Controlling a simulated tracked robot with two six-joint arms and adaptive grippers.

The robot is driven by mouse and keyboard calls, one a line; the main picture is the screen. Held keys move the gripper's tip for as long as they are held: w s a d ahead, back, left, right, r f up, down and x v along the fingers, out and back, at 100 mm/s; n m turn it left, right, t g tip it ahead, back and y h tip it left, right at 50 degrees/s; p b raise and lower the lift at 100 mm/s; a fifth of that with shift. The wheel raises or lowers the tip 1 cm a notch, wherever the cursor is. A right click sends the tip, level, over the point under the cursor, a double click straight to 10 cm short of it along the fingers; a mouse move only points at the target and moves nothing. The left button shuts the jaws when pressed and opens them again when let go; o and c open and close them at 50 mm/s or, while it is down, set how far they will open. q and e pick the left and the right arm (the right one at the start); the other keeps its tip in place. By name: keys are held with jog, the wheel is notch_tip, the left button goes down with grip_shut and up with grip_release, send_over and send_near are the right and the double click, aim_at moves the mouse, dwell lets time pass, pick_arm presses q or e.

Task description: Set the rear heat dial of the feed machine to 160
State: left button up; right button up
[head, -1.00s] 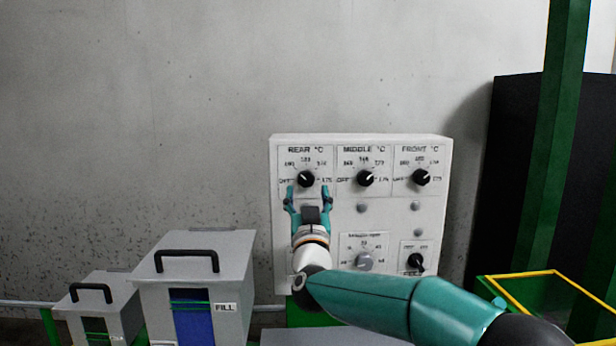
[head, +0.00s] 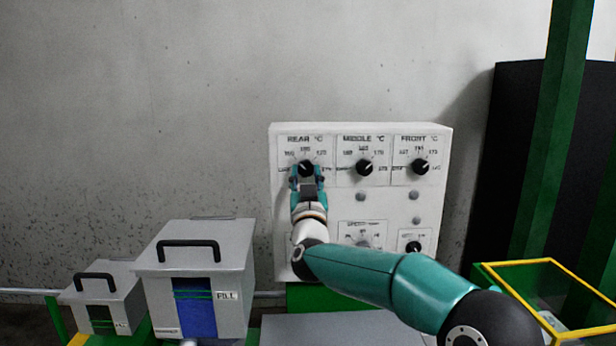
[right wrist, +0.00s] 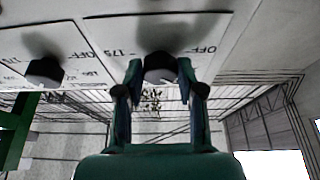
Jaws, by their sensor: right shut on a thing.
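The white control panel (head: 290,225) of the feed machine carries three heat dials in a row on top. The rear heat dial (head: 305,167) is a black knob at the left, under the label REAR °C. My right gripper (head: 307,176) is at this dial from below, and in the right wrist view its two fingers are shut on the sides of the knob (right wrist: 159,68). The knob's pointer is too small and partly hidden, so I cannot read its setting. My left gripper is not in view.
The middle dial (head: 364,168) and front dial (head: 420,167) sit to the right on the panel. A speed knob is partly hidden behind my right arm. Two grey lidded boxes, the larger marked FILL (head: 240,260), stand at left. A yellow-rimmed green bin (head: 520,264) is at right.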

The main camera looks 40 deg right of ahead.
jog(key=shift+d+f+n+y+b, duration=0.1)
jog(key=shift+n+y+b, duration=0.35)
jog(key=shift+n, duration=0.25)
jog(key=o, duration=1.1)
jog(key=shift+o, duration=0.2)
jog(key=v, duration=1.2)
jog(key=shift+f, duration=0.2)
jog(key=shift+d, duration=0.1)
